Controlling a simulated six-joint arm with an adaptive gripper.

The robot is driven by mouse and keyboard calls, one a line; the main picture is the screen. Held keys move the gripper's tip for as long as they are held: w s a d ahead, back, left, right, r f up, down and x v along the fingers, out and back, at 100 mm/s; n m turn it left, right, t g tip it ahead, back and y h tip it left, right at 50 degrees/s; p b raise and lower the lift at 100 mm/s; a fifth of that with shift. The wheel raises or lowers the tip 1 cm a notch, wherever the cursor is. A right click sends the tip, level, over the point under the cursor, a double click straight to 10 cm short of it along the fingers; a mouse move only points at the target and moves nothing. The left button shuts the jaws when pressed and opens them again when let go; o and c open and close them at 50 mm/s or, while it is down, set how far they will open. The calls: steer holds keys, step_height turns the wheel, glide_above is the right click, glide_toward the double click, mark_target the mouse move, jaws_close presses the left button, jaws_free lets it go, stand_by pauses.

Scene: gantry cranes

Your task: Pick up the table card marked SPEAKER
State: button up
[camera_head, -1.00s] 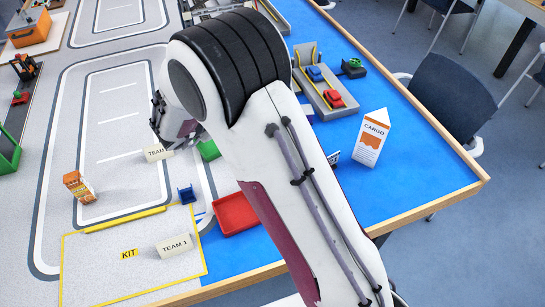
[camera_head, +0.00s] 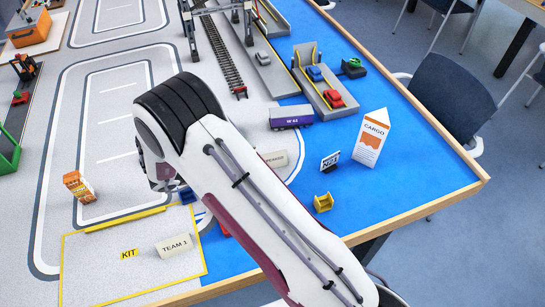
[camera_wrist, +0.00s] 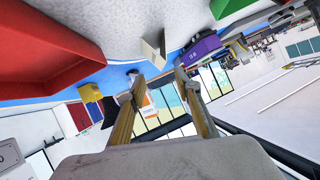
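The SPEAKER table card (camera_head: 273,158) is a small cream tent card on the grey mat, just right of my arm. My arm hides its left part. In the wrist view a cream folded card (camera_wrist: 153,48) stands beyond the fingertips, between the red tray and the purple container; its lettering cannot be read there, but its place fits the SPEAKER card. My gripper (camera_wrist: 160,84) is open, with nothing between its two fingers and a gap between them and the card. In the head view my arm hides most of the gripper.
The red tray (camera_wrist: 45,50) fills the wrist view's upper left. A purple container (camera_head: 291,117), yellow holder (camera_head: 323,202), black-and-white sign (camera_head: 330,161) and CARGO card (camera_head: 371,138) stand to the right. A TEAM 1 card (camera_head: 175,245) and orange box (camera_head: 79,187) are at left.

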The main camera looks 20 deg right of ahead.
mark_target(269, 155)
steer(key=shift+x, duration=1.3)
steer(key=shift+w, duration=0.1)
steer(key=shift+f+x, duration=0.25)
steer(key=shift+x, duration=2.3)
steer(key=shift+w+a, duration=0.15)
steer(key=shift+w, duration=0.05)
steer(key=c, duration=0.7)
steer(key=shift+o, duration=0.2)
